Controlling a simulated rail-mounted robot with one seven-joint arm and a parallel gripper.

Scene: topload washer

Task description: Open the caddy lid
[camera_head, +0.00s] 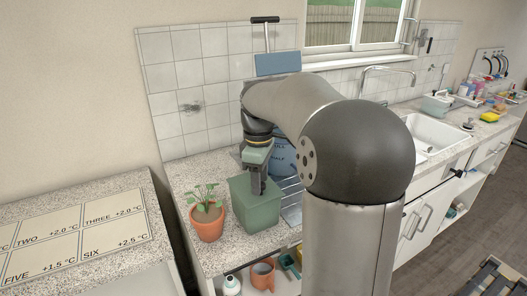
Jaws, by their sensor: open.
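A green box-shaped caddy (257,214) stands on the speckled counter, left of my arm. My gripper (258,190) points down over its top, with its dark fingers at or just above the rim. The fingers and wrist hide part of the top, so I cannot tell where the lid is or whether the fingers touch it. No object shows between the fingers.
A potted plant (206,214) stands close on the caddy's left. A blue container (283,157) is behind, partly hidden by my arm. A sink (432,132) is to the right. An orange pot (263,274) sits on the shelf below.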

